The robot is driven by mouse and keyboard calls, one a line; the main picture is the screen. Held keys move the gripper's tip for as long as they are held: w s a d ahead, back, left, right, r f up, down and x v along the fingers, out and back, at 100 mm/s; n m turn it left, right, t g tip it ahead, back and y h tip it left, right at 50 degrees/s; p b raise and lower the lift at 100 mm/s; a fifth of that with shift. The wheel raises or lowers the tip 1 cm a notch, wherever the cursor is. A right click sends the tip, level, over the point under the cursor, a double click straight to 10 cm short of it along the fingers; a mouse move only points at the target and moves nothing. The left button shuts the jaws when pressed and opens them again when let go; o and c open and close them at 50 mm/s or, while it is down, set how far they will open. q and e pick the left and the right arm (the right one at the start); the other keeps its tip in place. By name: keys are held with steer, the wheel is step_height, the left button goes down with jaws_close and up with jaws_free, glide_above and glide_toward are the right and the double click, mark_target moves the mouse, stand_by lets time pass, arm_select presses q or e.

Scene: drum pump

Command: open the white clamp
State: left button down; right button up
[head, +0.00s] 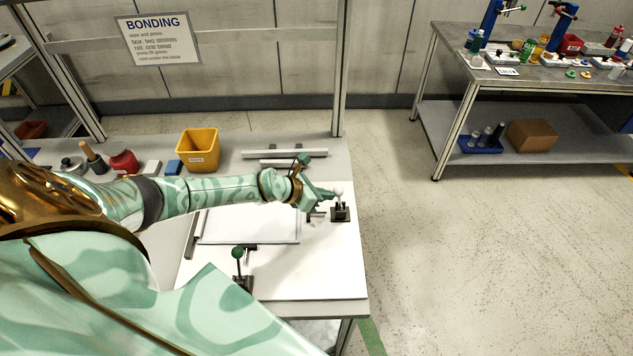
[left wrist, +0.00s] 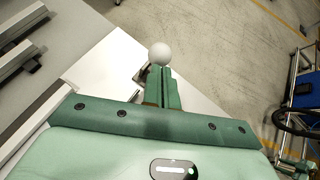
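The white clamp's ball knob (head: 339,190) stands above its dark base (head: 340,214) at the right edge of the white board. Its lever looks roughly upright, partly hidden by my gripper. My left gripper (head: 328,193) is at the knob, coming from the left. In the left wrist view the white ball (left wrist: 160,53) is just past the tips of my green fingers (left wrist: 161,72), which lie close together, with no clear gap. The ball is not between them; whether they touch it I cannot tell. My right gripper is not in view.
A second clamp with a green knob (head: 237,253) stands at the board's front left. A framed white panel (head: 250,228) lies on the board between the clamps. A yellow bin (head: 198,150) and metal bars (head: 285,155) are behind. Open floor is to the right.

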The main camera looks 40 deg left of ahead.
arm_select(q)
steer(key=w+d+p, duration=0.1)
steer(key=w+d, duration=0.4)
steer(key=d, duration=0.1)
steer(key=shift+d+r+p, duration=0.35)
steer(key=shift+r, duration=0.05)
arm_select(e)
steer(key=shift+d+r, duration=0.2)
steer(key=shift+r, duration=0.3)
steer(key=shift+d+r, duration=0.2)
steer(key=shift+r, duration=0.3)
arm_select(q)
steer(key=shift+d, duration=0.15)
steer(key=shift+s+r, duration=0.1)
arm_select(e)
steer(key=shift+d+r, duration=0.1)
